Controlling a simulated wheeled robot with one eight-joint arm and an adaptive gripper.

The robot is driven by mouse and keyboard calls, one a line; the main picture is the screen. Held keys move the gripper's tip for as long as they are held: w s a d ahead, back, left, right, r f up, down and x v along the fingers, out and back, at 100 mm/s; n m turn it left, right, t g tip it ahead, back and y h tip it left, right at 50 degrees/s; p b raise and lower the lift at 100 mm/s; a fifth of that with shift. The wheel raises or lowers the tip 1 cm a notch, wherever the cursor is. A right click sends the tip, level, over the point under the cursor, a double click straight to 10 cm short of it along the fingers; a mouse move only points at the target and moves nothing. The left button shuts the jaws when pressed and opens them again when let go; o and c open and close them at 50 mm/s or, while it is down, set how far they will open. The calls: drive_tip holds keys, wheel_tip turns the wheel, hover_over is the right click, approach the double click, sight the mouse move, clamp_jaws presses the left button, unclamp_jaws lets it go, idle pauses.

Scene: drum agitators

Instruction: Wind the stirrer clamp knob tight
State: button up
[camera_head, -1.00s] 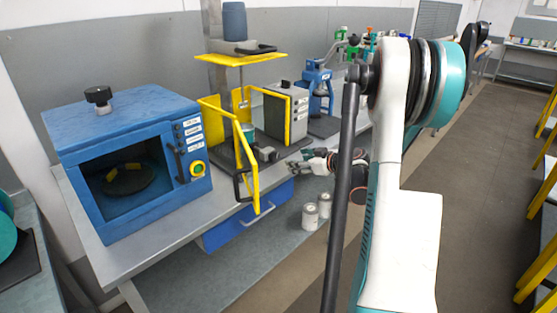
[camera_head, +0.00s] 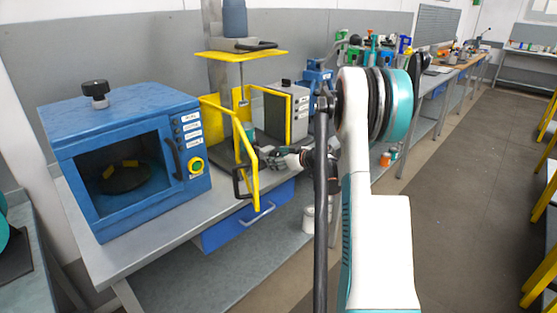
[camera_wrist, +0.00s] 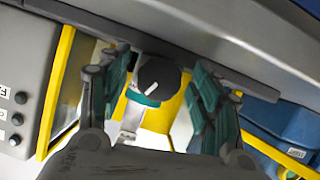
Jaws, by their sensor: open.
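The stirrer clamp knob (camera_wrist: 160,76), round and black with a white mark, shows in the wrist view. Below it is a teal rim on a pale bracket. My gripper (camera_wrist: 162,88) is open, with a teal-padded finger on either side of the knob and a gap to each. I cannot tell how deep the fingers reach along it. In the head view my gripper (camera_head: 272,156) is at the stirrer's yellow guard frame (camera_head: 250,170), by the bench's front side. The knob cannot be made out there.
A blue oven-like box (camera_head: 120,112) stands left on the bench. A grey control box (camera_head: 272,118) with yellow edging stands behind my gripper. The open yellow guard frame is close to its left. A white can (camera_head: 308,218) is on the lower shelf.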

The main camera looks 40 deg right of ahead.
drive_tip(key=c, duration=1.1)
drive_tip(key=shift+o, duration=0.2)
drive_tip(key=m+y, duration=0.2)
drive_tip(key=m, duration=0.1)
drive_tip(key=shift+d, duration=0.1)
drive_tip(key=o, duration=1.1)
drive_tip(key=shift+c, duration=0.2)
drive_tip(key=v, duration=1.2)
drive_tip(key=shift+d, duration=0.15)
